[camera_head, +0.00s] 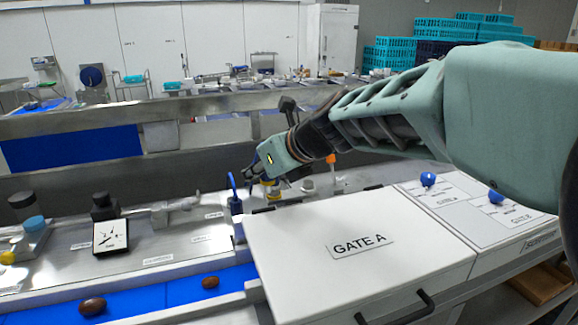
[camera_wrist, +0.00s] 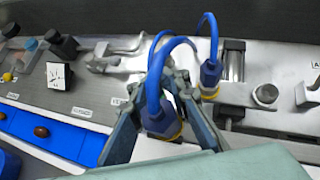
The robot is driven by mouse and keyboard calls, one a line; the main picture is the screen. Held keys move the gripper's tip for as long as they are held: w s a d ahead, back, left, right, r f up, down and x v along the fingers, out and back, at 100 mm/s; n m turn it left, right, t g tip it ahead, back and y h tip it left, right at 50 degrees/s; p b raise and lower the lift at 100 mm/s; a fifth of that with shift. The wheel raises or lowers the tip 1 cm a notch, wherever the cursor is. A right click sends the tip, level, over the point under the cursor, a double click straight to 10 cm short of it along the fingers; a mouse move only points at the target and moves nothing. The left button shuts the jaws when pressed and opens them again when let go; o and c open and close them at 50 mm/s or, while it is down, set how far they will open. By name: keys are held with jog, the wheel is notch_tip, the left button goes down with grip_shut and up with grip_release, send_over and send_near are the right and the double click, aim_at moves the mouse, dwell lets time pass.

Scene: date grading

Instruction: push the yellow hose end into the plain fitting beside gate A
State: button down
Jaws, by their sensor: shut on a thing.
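My gripper (camera_head: 262,178) is above the steel deck at the back left corner of the white Gate A cover (camera_head: 300,232). In the wrist view its fingers (camera_wrist: 168,88) are shut on a blue hose end (camera_wrist: 154,100) with a yellow collar (camera_wrist: 172,131). The yellow collar also shows below the gripper in the head view (camera_head: 272,191). A second blue connector (camera_wrist: 210,73) with a yellow ring stands upright on the deck beside it; the head view shows a blue connector (camera_head: 235,202) left of my gripper. I cannot tell which fitting is the plain one, or whether the held end touches one.
A round metal knob (camera_wrist: 265,95) and metal brackets stand on the deck to the right. A black-and-white gauge (camera_head: 110,236) stands at the left. Brown dates (camera_head: 93,306) lie on the blue belt (camera_head: 150,300) in front. The gate cover has a dark handle (camera_head: 397,310).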

jog(key=s+a, duration=0.2)
jog(key=a, duration=0.3)
jog(key=shift+s+a+r, duration=0.2)
jog(key=shift+a, duration=0.05)
jog(key=shift+w, duration=0.1)
dwell(0.4)
jog(key=w+a, duration=0.3)
jog(key=w, duration=0.4)
jog(key=w+a+f, duration=0.1)
jog(key=w+a, duration=0.2)
jog(key=w, duration=0.5)
jog(key=shift+a+f, duration=0.15)
jog(key=shift+f, duration=0.05)
dwell(0.8)
jog(key=shift+f, duration=0.15)
jog(key=shift+w+f+b, duration=0.1)
jog(key=shift+f+b, duration=1.6)
jog(key=shift+f, duration=1.35)
jog(key=shift+f, duration=0.1)
jog(key=shift+f+b, duration=0.65)
jog(key=shift+f, duration=0.35)
